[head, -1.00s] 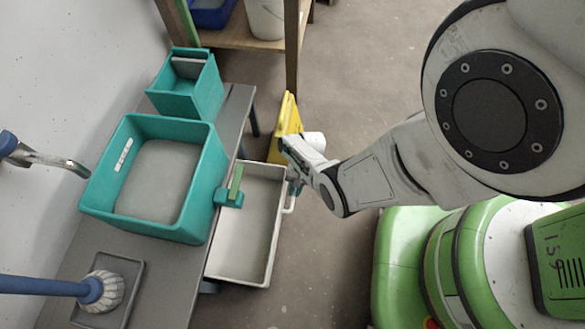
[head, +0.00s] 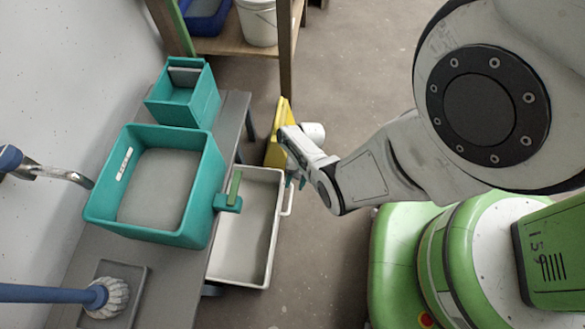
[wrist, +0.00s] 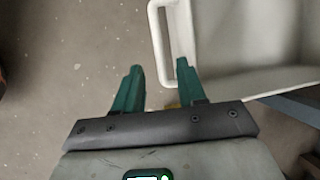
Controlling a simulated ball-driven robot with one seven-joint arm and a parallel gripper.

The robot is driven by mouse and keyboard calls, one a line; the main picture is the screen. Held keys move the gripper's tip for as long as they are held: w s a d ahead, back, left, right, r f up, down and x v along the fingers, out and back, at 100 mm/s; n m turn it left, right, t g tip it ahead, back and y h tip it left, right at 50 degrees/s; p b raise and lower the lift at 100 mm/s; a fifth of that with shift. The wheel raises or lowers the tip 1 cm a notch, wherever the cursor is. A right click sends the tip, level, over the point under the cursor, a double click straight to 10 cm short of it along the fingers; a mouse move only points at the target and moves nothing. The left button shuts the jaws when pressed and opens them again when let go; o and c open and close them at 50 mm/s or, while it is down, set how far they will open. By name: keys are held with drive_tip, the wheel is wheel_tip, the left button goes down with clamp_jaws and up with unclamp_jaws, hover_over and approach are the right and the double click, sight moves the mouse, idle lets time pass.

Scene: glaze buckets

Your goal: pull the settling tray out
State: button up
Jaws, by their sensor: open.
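The settling tray (head: 243,277) is a shallow cream-white tray that sticks out from under the right side of the grey bench. Its floor is grey and looks empty. Its loop handle (head: 289,199) is on its right side, and it also shows in the wrist view (wrist: 157,45). My gripper (head: 296,183) is at the far end of this handle, over the floor side of the tray. In the wrist view my gripper (wrist: 158,66) has its two green fingers apart, with the handle's bar appearing between them; I cannot tell its depth. Nothing is held.
A teal bucket (head: 100,205) of grey glaze stands on the bench (head: 172,285), with a teal overflow piece above the tray. A smaller teal box (head: 190,110) is behind. A yellow sign (head: 281,125) stands near my gripper. A wooden shelf (head: 240,42) is beyond. Floor is clear at centre front.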

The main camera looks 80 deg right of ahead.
drive_tip(key=p+v, duration=0.2)
drive_tip(key=v, duration=0.3)
drive_tip(key=shift+d+r, duration=0.15)
drive_tip(key=shift+r, duration=0.2)
drive_tip(key=w+a+r+n+h, duration=0.2)
drive_tip(key=a+r+n, duration=0.65)
drive_tip(key=r, duration=0.45)
drive_tip(key=w+a+r+n+h, duration=0.1)
drive_tip(key=a+r+n+h, duration=0.2)
drive_tip(key=a+r+n, duration=0.8)
wheel_tip(320, 180, up, 26)
drive_tip(key=d+m+p, duration=0.1)
drive_tip(key=m+p, duration=0.2)
drive_tip(key=p, duration=2.1)
drive_tip(key=shift+d+g, duration=0.25)
drive_tip(key=shift+g, duration=0.15)
